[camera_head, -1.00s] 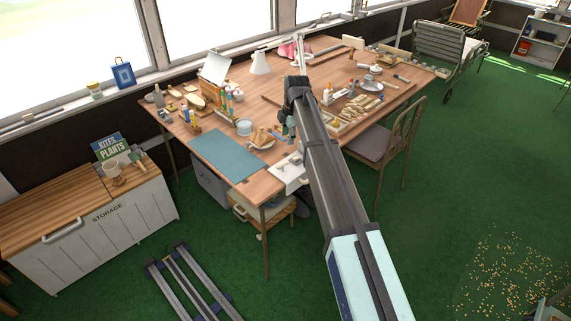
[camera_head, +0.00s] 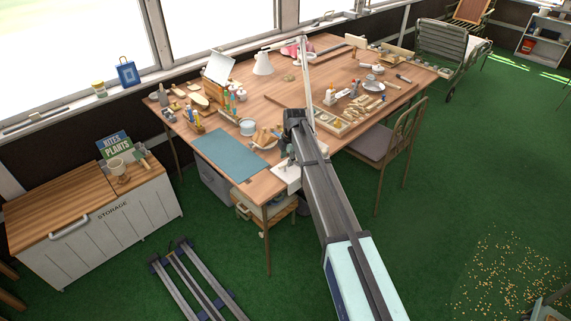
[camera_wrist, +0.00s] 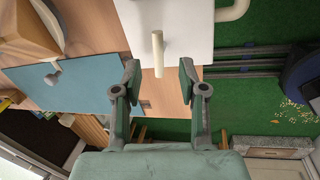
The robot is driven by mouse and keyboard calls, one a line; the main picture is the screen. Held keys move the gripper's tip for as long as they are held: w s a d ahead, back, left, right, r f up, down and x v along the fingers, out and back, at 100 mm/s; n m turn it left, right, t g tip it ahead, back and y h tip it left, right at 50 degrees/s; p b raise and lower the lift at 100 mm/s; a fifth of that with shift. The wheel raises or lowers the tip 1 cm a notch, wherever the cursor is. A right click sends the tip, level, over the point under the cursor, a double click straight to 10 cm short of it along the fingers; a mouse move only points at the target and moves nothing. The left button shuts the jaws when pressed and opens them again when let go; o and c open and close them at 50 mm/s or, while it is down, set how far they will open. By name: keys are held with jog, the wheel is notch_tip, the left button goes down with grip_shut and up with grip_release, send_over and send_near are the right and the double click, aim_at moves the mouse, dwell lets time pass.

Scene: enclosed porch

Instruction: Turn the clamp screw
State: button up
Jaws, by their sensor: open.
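A white flat-topped piece (camera_head: 287,177) sits at the near edge of the wooden table, beside the blue mat, partly hidden by my arm. In the wrist view it shows as a white plate (camera_wrist: 190,30) with a short cream rod (camera_wrist: 158,52) sticking out; this rod looks like the clamp screw, though I cannot be sure. My gripper (camera_wrist: 160,78) is open and empty. Its two fingertips stand left and right of the rod's line, with the rod's end just beyond them, apart from both fingers. In the head view my gripper (camera_head: 289,158) is small and partly hidden.
The blue mat (camera_head: 231,153) lies left of the white piece. A chair (camera_head: 385,145) stands at right.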

aim_at(285, 168)
jog(key=shift+w+a+f+p, duration=0.1)
jog(key=shift+w+f+p, duration=0.1)
jog(key=shift+f, duration=0.7)
jog(key=shift+w+a+f+p, duration=0.15)
jog(key=shift+f+p, duration=0.1)
jog(key=shift+f, duration=0.7)
jog(key=shift+w+a+f+p, duration=0.1)
jog(key=shift+f+p, duration=0.1)
jog(key=shift+f, duration=0.7)
grip_shut()
